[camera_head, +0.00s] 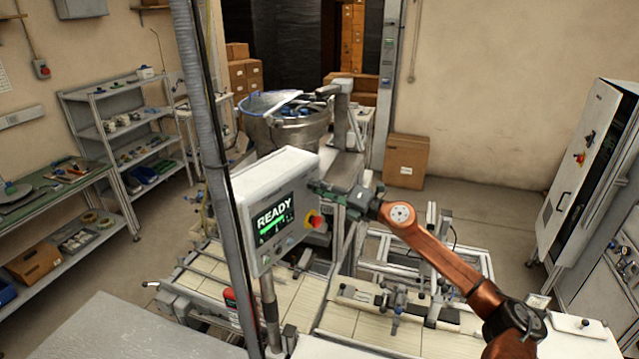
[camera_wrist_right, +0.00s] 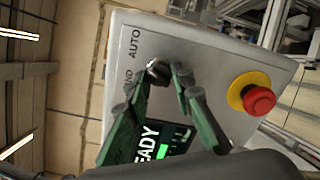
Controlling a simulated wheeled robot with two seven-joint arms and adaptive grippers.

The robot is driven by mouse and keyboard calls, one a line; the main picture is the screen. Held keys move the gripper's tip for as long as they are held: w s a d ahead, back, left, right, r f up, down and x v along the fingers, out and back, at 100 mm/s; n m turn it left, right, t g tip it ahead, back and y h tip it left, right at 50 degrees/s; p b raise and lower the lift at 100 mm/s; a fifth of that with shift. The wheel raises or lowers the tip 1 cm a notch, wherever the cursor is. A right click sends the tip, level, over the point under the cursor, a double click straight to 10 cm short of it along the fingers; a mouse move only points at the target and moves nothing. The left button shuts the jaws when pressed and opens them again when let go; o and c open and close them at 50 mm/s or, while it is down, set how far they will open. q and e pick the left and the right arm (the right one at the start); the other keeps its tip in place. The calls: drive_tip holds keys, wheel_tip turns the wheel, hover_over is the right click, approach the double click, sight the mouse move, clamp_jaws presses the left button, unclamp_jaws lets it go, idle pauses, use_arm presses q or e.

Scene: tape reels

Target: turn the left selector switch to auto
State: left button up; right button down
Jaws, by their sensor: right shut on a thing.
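In the right wrist view the selector switch (camera_wrist_right: 158,71) is a small dark knob on the grey panel. The word AUTO (camera_wrist_right: 134,43) is printed beside it, and a second label, partly covered, ends in ND. My right gripper (camera_wrist_right: 157,84) has its green fingers on either side of the knob and is shut on it. The knob's exact pointing is hard to tell. In the head view the gripper (camera_head: 318,187) hides the knob. My left gripper is out of view.
A red emergency button on a yellow base (camera_wrist_right: 258,98) sits close to the right finger; it also shows in the head view (camera_head: 316,220). A grey vertical pole (camera_head: 213,160) passes in front of the box's left side. A metal bowl (camera_head: 290,130) stands behind.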

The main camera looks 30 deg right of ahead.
drive_tip(key=shift+d+r+m+p, duration=0.15)
drive_tip(key=shift+r+m+p, duration=0.15)
drive_tip(key=shift+m+p, duration=0.35)
drive_tip(key=shift+m, duration=0.35)
drive_tip(key=c, duration=1.8)
unclamp_jaws()
drive_tip(key=shift+f, duration=0.15)
drive_tip(key=shift+o, duration=0.6)
drive_tip(key=v, duration=1.2)
drive_tip(key=shift+f, duration=0.1)
